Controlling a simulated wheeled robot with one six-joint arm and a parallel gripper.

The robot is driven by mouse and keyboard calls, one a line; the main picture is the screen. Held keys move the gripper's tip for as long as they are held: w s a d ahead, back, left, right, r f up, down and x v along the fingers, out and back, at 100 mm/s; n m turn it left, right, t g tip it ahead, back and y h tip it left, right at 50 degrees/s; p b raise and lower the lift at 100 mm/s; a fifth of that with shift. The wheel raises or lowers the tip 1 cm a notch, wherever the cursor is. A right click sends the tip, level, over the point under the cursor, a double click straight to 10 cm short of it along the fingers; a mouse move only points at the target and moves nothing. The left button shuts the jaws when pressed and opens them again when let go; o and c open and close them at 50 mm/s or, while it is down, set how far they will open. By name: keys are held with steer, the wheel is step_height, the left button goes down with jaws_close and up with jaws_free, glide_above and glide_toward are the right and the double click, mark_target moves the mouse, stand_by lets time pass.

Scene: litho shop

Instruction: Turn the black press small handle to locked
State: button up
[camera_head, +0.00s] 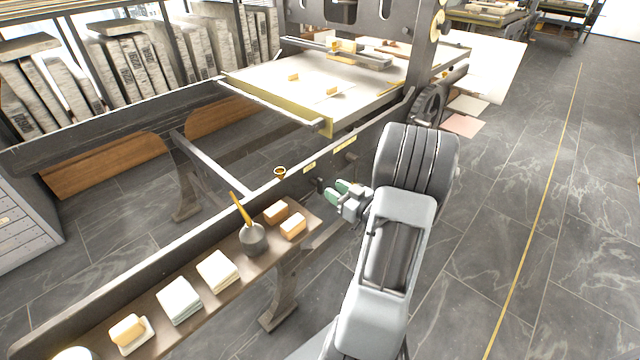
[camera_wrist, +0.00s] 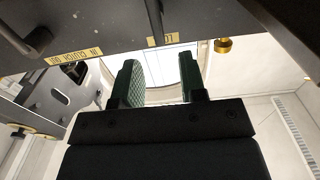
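The black press (camera_head: 330,165) stands with its long dark side rail facing my arm. A small dark handle (camera_head: 320,184) sticks out of the rail below a yellow label, just left of my gripper. In the wrist view it seems to be the dark rod (camera_wrist: 155,18) at the top, beside a partly readable label (camera_wrist: 163,40). Whether it stands at locked cannot be told. My gripper (camera_head: 340,190) has green pads and is close to the rail. In the wrist view my gripper (camera_wrist: 158,75) is open, with nothing between its fingers.
Another dark handle (camera_wrist: 36,42) sits by the clutch label (camera_wrist: 75,57). A brass cup (camera_head: 280,172) is on the rail. A shelf (camera_head: 190,327) along it holds a pot, sponges and blocks. A handwheel (camera_head: 428,105) is behind my arm. Floor at right is clear.

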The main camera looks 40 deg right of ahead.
mark_target(322, 182)
steer(key=w, duration=0.4)
steer(key=w+a+b, duration=0.1)
steer(key=w, duration=0.1)
steer(key=shift+w+a, duration=0.1)
steer(key=shift+w, duration=0.15)
steer(key=shift+c, duration=0.4)
jaws_close()
